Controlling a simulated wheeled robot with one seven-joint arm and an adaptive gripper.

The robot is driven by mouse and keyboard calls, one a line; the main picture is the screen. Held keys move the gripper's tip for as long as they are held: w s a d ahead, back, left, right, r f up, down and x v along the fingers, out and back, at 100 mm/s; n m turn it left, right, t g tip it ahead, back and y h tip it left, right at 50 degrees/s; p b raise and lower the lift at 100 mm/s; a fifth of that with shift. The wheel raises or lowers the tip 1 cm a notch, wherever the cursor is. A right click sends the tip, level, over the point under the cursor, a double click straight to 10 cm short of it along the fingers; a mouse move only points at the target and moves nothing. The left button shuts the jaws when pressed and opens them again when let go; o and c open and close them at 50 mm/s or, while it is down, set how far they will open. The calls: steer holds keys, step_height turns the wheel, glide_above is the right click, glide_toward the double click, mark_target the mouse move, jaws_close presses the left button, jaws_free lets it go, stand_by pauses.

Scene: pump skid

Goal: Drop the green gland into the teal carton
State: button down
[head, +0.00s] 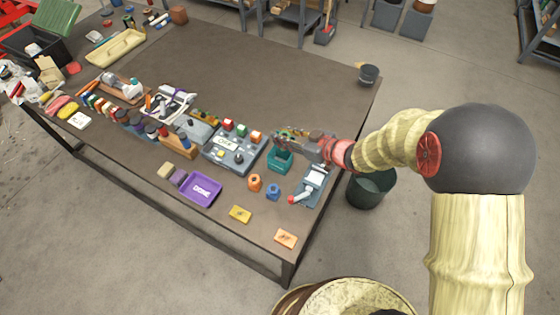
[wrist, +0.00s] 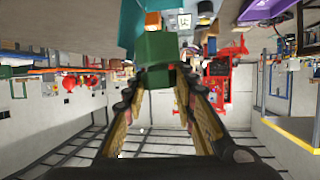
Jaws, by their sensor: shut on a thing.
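The teal carton (head: 279,163) stands on the table's right part in the head view. My gripper (head: 284,138) is just above it, with the arm reaching in from the right. In the wrist view, my gripper (wrist: 160,82) is shut on the green gland (wrist: 156,48), which sits between the fingertips. A teal surface, likely the carton (wrist: 130,22), shows beyond the gland at the top of that view. In the head view I cannot make out the gland clearly at my gripper. Whether the gland is over the opening or partly inside is hard to tell.
An orange ring-like part (head: 254,182) and a blue one (head: 273,191) stand in front of the carton. A grey control box (head: 233,150) is left of it, and a grey device with a red handle (head: 310,185) is right. A purple tray (head: 200,191) lies nearer the front edge.

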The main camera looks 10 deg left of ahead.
steer(key=shift+f+b, duration=0.3)
steer(key=shift+f, duration=0.25)
steer(key=shift+r, duration=0.1)
steer(key=c, duration=1.4)
jaws_free()
steer(key=shift+v, duration=6)
